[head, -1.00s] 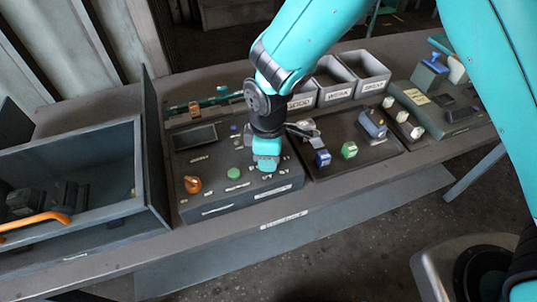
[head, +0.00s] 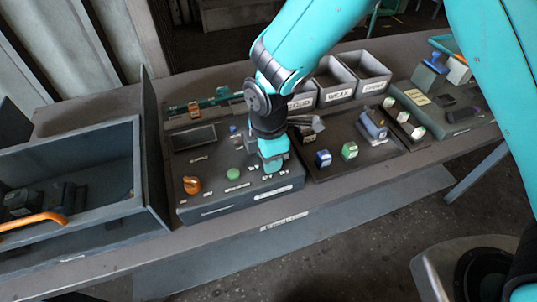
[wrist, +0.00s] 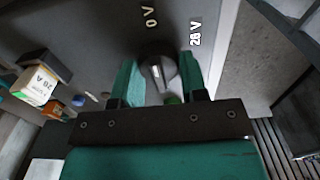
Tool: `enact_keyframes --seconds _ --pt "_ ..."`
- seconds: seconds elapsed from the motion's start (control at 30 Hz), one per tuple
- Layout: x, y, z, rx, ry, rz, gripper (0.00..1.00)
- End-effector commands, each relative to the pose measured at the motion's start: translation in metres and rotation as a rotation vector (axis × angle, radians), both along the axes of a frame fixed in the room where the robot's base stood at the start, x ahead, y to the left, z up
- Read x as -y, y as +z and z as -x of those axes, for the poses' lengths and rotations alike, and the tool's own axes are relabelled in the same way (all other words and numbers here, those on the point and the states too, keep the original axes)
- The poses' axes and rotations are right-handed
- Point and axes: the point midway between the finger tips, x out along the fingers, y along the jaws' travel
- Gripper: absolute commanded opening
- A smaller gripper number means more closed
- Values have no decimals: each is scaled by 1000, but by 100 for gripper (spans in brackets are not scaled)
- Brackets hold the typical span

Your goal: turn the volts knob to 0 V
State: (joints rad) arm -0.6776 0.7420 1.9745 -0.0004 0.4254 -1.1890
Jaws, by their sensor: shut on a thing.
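The volts knob (wrist: 158,72) is a dark round knob with a pale pointer mark, on the grey panel of the test box (head: 215,207). My gripper (wrist: 160,68) has a teal finger on each side of it and is shut on it. In the wrist view the "0 V" label (wrist: 150,17) lies above the knob and the "28 V" label (wrist: 195,33) to its upper right. The pale mark points roughly upward, nearer "0 V" than "28 V"; its exact alignment is unclear. In the head view my gripper (head: 273,165) reaches down to the box's right part and hides the knob.
An orange knob (head: 192,185) and a green button (head: 233,174) sit left of my gripper on the same box. A tray (head: 385,157) with blue and green parts lies to the right. Labelled bins (head: 340,95) stand behind. An open grey crate (head: 90,222) is at left.

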Motion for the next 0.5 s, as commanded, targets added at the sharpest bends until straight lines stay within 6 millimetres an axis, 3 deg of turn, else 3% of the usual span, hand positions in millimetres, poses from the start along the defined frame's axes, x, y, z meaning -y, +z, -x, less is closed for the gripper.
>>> enact_keyframes --seconds 0.23,0.27,0.33,0.5 --pt "1 1 -1 2 -2 2 16" --pt "1 1 -1 2 -2 2 44" --pt "1 1 -1 2 -2 2 60" --pt "0 0 0 1 -2 1 63"
